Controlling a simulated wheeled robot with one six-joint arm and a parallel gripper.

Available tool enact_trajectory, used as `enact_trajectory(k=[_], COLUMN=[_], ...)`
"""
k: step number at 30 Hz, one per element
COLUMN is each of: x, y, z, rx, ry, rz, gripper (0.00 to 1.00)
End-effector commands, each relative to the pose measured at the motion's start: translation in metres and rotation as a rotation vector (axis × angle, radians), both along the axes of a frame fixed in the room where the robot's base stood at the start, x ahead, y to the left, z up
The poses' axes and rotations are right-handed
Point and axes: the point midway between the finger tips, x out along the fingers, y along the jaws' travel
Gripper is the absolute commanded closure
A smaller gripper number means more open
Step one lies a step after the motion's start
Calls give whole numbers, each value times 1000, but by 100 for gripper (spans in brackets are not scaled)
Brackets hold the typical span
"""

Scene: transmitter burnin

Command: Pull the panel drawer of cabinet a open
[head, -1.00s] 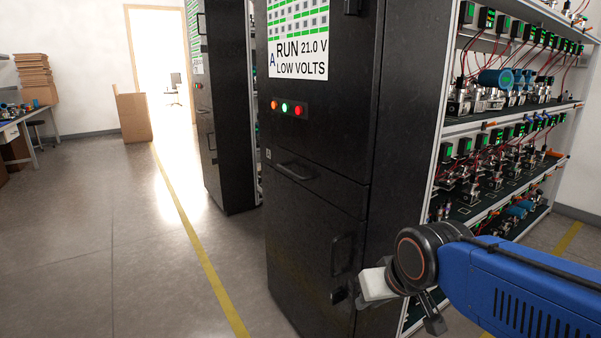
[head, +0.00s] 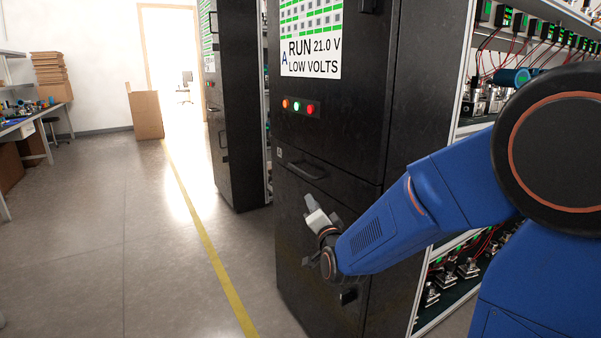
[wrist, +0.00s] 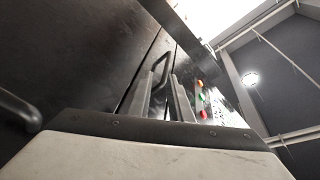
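Cabinet a (head: 335,130) is a tall black cabinet with an "A RUN 21.0 V LOW VOLTS" display. Its panel drawer (head: 345,187) has a dark bar handle (head: 300,166) below the lamps and looks shut. My gripper (head: 310,200) is just below this handle in the head view, in front of the cabinet face. In the wrist view the two grey fingers (wrist: 165,95) stand apart, empty, pointing toward the drawer handle (wrist: 161,68). The handle appears just beyond or between the tips; I cannot tell whether they touch it.
A lower door handle (wrist: 18,110) shows at the left of the wrist view. Three lamps (head: 298,107) sit above the drawer. A shelf of transmitters (head: 490,100) is at right. The floor (head: 150,240) left of the cabinet is clear.

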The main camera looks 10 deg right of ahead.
Motion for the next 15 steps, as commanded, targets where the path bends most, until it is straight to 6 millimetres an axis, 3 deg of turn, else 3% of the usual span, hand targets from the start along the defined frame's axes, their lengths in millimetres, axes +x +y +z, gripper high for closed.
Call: enact_trajectory(k=[11,15], x=[16,32], y=[3,3], z=[6,10], rx=[87,86], ry=[-137,-139], rz=[-17,-17], gripper=[82,82])
